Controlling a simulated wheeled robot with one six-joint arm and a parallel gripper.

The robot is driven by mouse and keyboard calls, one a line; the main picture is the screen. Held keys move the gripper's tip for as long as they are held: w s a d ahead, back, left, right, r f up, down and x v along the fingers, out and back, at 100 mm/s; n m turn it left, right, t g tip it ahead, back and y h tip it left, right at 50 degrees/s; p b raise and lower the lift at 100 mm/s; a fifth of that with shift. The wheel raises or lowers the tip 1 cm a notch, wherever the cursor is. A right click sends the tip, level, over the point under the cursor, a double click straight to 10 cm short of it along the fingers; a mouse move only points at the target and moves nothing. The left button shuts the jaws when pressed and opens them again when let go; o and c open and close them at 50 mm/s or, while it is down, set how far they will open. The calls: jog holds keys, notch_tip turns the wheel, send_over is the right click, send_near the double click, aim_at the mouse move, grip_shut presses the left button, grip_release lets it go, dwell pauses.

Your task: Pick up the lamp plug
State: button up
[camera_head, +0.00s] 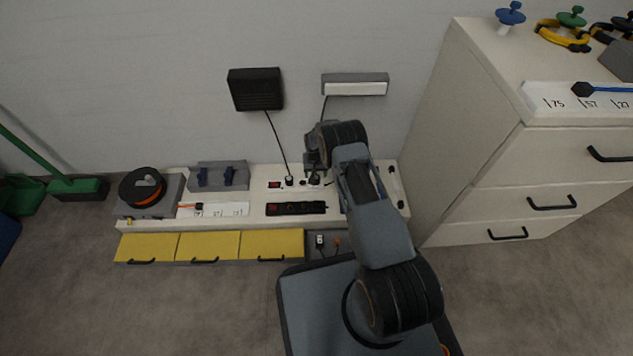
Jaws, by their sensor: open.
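The lamp is a white and grey bar (355,85) on the wall. Its thin dark cord (324,108) drops from its left end and goes behind my arm. My gripper (314,173) points down over the white bench top, near where that cord leads. It is open; its fingers are small and dark here. The lamp plug itself is not clear, hidden by or merged with my gripper, and I cannot tell whether they touch. A second dark plug (289,180) stands in the bench top just left of my gripper, on the cord of the black wall box (256,89).
A black power strip (296,208) lies in front of my gripper. A red switch (274,184) and a cable reel (147,187) are to the left. Yellow drawers (208,246) line the bench front. A tall white cabinet (530,185) stands at right.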

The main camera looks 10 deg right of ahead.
notch_tip(320, 180, down, 4)
jog(key=shift+b, duration=0.85)
jog(key=shift+r, duration=0.1)
jog(key=c, duration=1.2)
